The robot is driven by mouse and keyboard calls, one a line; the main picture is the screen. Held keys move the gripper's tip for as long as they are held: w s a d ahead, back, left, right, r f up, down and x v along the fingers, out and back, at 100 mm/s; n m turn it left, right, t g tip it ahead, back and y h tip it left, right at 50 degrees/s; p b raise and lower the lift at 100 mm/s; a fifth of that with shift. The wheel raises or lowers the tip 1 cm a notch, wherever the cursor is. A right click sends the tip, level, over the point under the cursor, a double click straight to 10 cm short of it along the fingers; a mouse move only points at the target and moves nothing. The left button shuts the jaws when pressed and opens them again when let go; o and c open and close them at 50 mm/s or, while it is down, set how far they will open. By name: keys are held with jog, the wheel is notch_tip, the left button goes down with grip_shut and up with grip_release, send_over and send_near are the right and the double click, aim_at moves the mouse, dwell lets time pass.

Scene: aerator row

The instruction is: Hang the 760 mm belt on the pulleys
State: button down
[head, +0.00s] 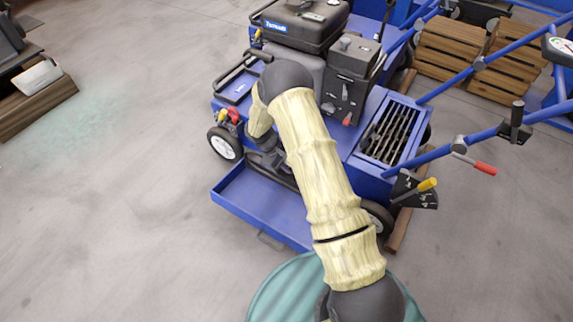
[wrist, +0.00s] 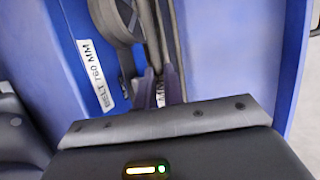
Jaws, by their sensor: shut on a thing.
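My gripper (wrist: 161,76) is shut on a dark belt (wrist: 154,36), whose strands run up from between the fingers in the wrist view. Part of a white print ending in MM shows between the fingers. A grey, round, pulley-like part (wrist: 118,20) is at the top, left of the belt. I cannot tell whether the belt touches it. A white label (wrist: 97,74) reading BELT 760 MM is on the blue panel to the left. In the head view the gripper is at the side of the blue aerator (head: 240,98), mostly hidden by my arm; the belt cannot be made out.
A blue tray (head: 262,214) sticks out low at the aerator's front. A tine box (head: 392,132) and blue handle bars with levers (head: 478,164) are to the right. Wooden crates (head: 450,50) stand behind. A teal round thing (head: 275,290) is at the bottom.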

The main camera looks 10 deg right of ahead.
jog(key=w+d, duration=0.4)
jog(key=shift+w+d+p, duration=0.15)
jog(key=shift+p, duration=0.25)
dwell(2.9)
jog(key=shift+f, duration=0.35)
dwell(0.5)
jog(key=c, duration=1.4)
grip_release()
jog(key=shift+c, duration=0.2)
jog(key=shift+w+d+r, duration=0.1)
jog(key=p+v, duration=0.7)
jog(key=v, duration=1)
jog(key=shift+a+p, duration=0.3)
jog(key=shift+p, duration=0.05)
